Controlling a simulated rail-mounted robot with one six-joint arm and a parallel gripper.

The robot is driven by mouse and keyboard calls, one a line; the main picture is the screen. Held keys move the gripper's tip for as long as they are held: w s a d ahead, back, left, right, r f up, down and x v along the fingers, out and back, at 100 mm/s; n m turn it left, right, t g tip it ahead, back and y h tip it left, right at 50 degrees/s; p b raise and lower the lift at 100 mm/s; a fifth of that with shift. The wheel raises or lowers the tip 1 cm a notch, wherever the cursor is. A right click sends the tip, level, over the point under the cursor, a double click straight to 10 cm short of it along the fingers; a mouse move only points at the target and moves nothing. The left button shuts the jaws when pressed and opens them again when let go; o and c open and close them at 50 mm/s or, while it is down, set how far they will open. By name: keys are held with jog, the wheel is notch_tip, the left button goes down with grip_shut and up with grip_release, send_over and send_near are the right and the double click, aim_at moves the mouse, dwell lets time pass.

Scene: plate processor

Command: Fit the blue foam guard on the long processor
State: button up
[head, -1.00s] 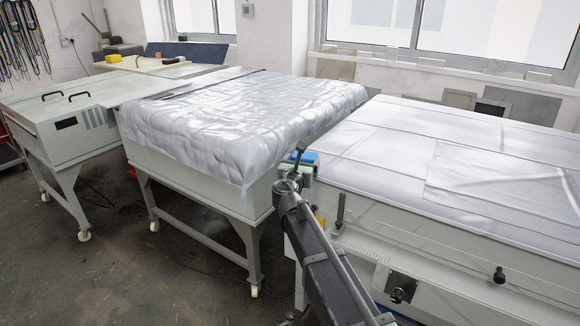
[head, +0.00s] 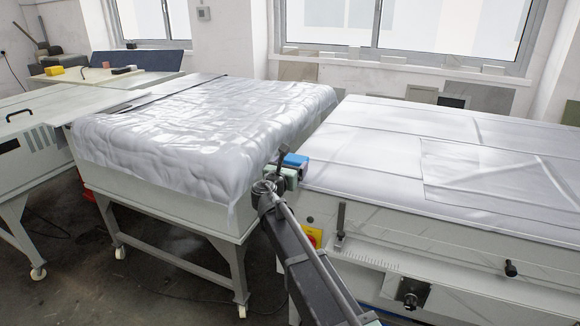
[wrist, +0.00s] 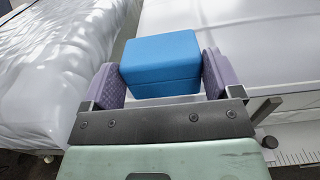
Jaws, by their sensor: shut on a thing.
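The blue foam guard (head: 295,160) is a small block with a seam across its front face. My gripper (head: 287,168) is shut on it. The wrist view shows the guard (wrist: 162,60) between two purple ridged finger pads, one on each side. It is held near the left corner of the light grey machine on the right (head: 390,150). A second machine (head: 165,185), under a crumpled silvery sheet, stands to the left. I cannot tell which one is the long processor, or whether the guard touches anything. My arm hides part of the right machine's near end.
A narrow gap separates the two machines. The right machine's front has a yellow and red switch (head: 313,236), an upright dark post (head: 341,220) and black knobs (head: 511,268). A table with black handles (head: 19,116) is at far left. Dark floor shows at lower left.

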jog(key=shift+a+f+b, duration=0.1)
jog(key=shift+f+b, duration=2.2)
jog(key=shift+f, duration=0.3)
jog(key=shift+f, duration=0.25)
jog(key=o, duration=0.7)
jog(key=shift+o, duration=0.2)
jog(key=v, duration=1.1)
jog(key=s+d+f+m+g+y+p, duration=0.1)
jog(key=s+d+f+m+g, duration=0.6)
jog(key=m, duration=0.5)
jog(key=s+d+f+m+g+p, duration=0.1)
jog(key=s+d+f+m+g, duration=0.5)
jog(key=s+d+m, duration=0.5)
jog(key=s+d+m+g+y+p, duration=0.2)
jog(key=s+d+m+g+y, duration=0.2)
jog(key=d+m, duration=0.5)
jog(key=shift+s+r+y, duration=0.25)
jog(key=shift+s+y, duration=0.15)
jog(key=shift+s, duration=0.85)
